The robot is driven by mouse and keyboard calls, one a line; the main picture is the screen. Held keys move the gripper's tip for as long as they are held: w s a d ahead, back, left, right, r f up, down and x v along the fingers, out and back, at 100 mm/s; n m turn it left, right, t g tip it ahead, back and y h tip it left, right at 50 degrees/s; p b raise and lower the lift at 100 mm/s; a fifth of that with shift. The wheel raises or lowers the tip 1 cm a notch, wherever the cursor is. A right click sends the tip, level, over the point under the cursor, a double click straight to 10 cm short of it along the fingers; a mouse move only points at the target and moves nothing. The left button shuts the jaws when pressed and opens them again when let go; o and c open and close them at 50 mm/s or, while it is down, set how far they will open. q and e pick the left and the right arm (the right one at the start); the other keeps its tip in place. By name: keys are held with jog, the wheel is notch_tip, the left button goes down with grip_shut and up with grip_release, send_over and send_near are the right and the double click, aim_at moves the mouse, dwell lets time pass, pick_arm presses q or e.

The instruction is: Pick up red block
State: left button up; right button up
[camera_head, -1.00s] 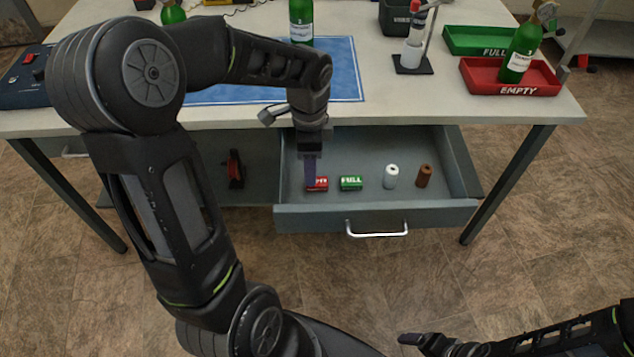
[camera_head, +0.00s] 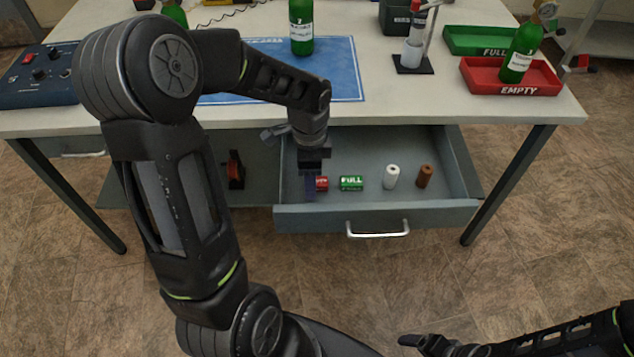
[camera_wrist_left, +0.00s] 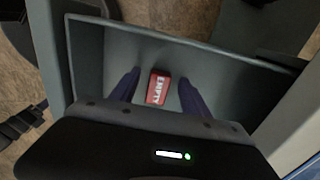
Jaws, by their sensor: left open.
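The red block (camera_head: 322,184) lies on the floor of the open drawer (camera_head: 433,213), at the left of a row of small items. In the left wrist view the red block (camera_wrist_left: 158,88), with white lettering, shows between the two fingers. My left gripper (camera_head: 311,190) points down into the drawer and hides part of the block in the head view. In the left wrist view my left gripper (camera_wrist_left: 158,88) is open, its fingers apart on either side of the block. I cannot tell whether the fingers reach its height. My right gripper (camera_head: 412,340) is low at the right, away from the drawer.
A green block (camera_head: 351,183), a white cylinder (camera_head: 391,176) and a brown cylinder (camera_head: 424,176) lie to the right in the drawer. The drawer walls surround the gripper. On the table stand a red tray (camera_head: 470,78), a green tray (camera_head: 455,42) and a green bottle (camera_head: 301,28).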

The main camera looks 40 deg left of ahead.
pick_arm(q)
jog(key=shift+c, duration=0.4)
grip_shut()
jog(key=shift+r, duration=0.1)
notch_tip(320, 180, up, 10)
jog(key=p, duration=0.1)
dwell(0.5)
dwell(0.5)
